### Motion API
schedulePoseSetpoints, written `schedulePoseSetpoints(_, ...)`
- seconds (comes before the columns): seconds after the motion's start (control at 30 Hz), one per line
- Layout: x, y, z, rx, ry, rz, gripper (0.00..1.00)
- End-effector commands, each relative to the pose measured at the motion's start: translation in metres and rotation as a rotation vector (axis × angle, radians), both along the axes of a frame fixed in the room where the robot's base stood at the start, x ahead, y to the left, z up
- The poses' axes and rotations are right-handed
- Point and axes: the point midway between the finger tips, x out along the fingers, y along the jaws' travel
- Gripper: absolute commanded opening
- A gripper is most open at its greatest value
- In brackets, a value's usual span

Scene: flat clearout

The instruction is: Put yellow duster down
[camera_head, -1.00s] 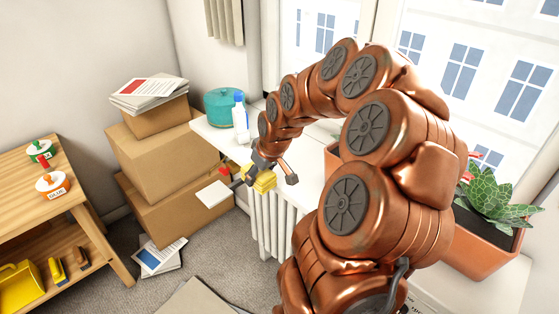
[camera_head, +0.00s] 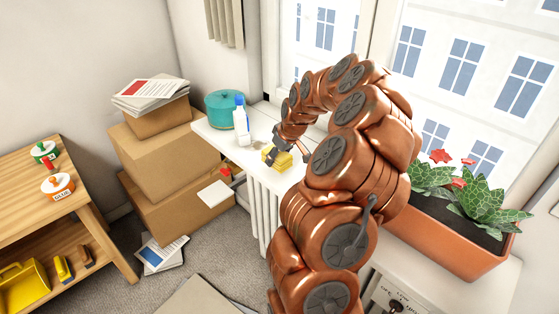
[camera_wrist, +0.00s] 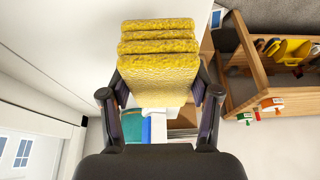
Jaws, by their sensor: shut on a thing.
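The yellow duster (camera_head: 279,157) is a folded, fuzzy yellow cloth. It fills the upper middle of the wrist view (camera_wrist: 158,62), with several folded layers showing. My gripper (camera_head: 277,150) is shut on it, with one finger at each side of the cloth in the wrist view (camera_wrist: 160,92). In the head view the duster is at the white windowsill (camera_head: 222,137), over or on its surface. I cannot tell whether it touches the sill.
A teal pot (camera_head: 226,108) and a white and blue bottle (camera_head: 241,122) stand on the sill to the left. A planter (camera_head: 447,238) with red flowers stands at the right. Cardboard boxes (camera_head: 165,158) and a wooden shelf (camera_head: 62,197) are at the left.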

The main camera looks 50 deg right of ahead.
Motion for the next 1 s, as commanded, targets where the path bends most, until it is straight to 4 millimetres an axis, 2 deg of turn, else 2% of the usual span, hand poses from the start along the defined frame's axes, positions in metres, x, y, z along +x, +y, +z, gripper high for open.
schedulePoseSetpoints(0.27, 0.004, -0.014, -0.002, 0.003, 0.004, -0.002, 0.34)
schedulePoseSetpoints(0.57, 0.003, -0.012, -0.031, 0.003, 0.003, -0.001, 0.34)
schedulePoseSetpoints(0.97, 0.004, -0.013, -0.035, 0.001, 0.0, -0.002, 0.34)
schedulePoseSetpoints(1.0, 0.004, -0.013, -0.034, 0.001, 0.001, -0.002, 0.66)
